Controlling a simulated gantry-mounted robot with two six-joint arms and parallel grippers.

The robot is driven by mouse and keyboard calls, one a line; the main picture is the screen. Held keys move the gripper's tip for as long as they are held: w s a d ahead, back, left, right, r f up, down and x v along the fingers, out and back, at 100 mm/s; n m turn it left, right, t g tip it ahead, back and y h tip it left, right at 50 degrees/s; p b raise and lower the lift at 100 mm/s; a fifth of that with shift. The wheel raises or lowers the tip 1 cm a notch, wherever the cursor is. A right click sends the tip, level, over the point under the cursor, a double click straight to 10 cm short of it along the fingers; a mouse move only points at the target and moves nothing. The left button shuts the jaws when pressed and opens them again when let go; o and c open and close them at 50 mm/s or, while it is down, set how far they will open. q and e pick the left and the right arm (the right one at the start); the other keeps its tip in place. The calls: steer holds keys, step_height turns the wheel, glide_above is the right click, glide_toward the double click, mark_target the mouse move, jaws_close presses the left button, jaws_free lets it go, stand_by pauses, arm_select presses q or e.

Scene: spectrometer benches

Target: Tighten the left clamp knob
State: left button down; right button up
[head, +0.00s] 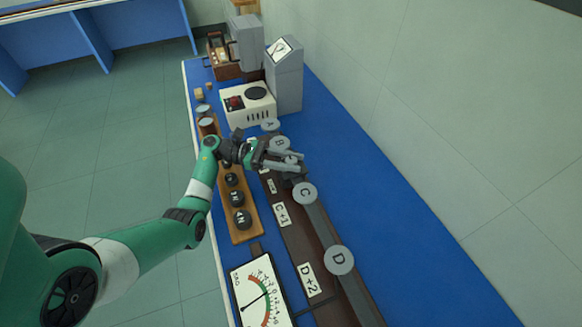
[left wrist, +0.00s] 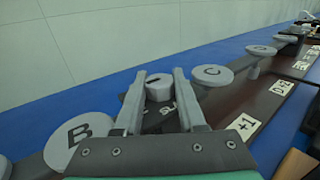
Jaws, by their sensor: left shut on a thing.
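My left gripper (head: 296,163) reaches over the dark bench rail between the grey discs B (head: 280,143) and C (head: 305,193). Its two grey fingers are shut on a small round light-grey clamp knob (head: 291,158) with a dark line on its top. In the left wrist view the knob (left wrist: 160,88) sits between the fingertips (left wrist: 160,85), with part of a label below it. The fingers hide the knob's sides. My right gripper is not in view.
Discs A (head: 269,125) and D (head: 339,260) stand along the same rail (head: 290,235). A wooden strip with black weights (head: 243,235) and a dial meter (head: 262,295) lie on the near side. A white instrument (head: 247,104) stands beyond. The blue bench top (head: 400,240) is clear at right.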

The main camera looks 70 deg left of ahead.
arm_select(q)
steer(key=shift+r, duration=0.1)
stand_by(0.3)
steer(key=c, duration=0.5)
jaws_free()
steer(key=b+v, duration=0.1)
steer(key=v, duration=1)
steer(key=shift+s+a, duration=0.2)
